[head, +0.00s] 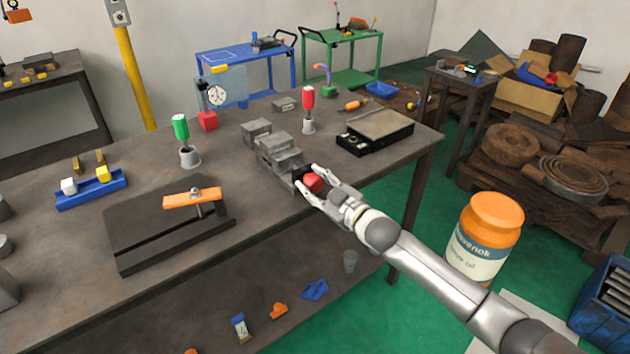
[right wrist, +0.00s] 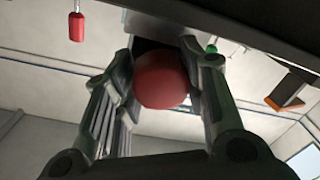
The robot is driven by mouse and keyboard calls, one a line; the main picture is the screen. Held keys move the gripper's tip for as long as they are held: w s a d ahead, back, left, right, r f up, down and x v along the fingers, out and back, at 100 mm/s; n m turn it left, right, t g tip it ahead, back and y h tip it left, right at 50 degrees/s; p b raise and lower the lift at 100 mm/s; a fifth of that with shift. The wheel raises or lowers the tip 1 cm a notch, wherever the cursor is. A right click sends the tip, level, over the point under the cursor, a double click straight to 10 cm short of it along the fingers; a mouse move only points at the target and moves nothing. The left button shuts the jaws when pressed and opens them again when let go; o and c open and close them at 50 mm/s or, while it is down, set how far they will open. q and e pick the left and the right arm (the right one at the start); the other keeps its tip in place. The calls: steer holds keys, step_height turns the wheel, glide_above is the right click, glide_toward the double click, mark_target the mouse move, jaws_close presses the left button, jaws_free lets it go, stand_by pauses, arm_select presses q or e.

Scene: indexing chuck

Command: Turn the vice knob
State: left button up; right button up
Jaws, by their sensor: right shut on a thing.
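The grey vice (head: 279,154) stands on the workbench near its front edge. Its red knob (head: 313,183) faces the front of the bench. My right gripper (head: 308,184) reaches in from the lower right, with its fingers on both sides of the knob, shut on it. In the right wrist view the round red knob (right wrist: 162,80) sits between the two fingers, with the dark end of the vice behind it. The finger contact is partly hidden there. My left gripper is not in view.
Left of the vice, a dark plate with an orange bar (head: 193,199) lies on the workbench (head: 240,215). Green-handled (head: 181,128) and red-handled (head: 308,98) tools stand behind. A black box (head: 375,131) sits to the right. An orange-lidded jar (head: 484,238) is at lower right.

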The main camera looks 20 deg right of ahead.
steer(key=n, duration=0.4)
steer(key=shift+p, duration=0.35)
steer(key=n, duration=0.4)
steer(key=shift+h, duration=0.3)
steer(key=n, duration=0.4)
steer(key=shift+f, duration=0.1)
steer(key=shift+a+n, duration=0.1)
steer(key=shift+n, duration=1.7)
steer(key=shift+f, duration=0.1)
steer(key=o, duration=1)
steer(key=shift+o, duration=0.2)
steer(key=shift+s, duration=0.1)
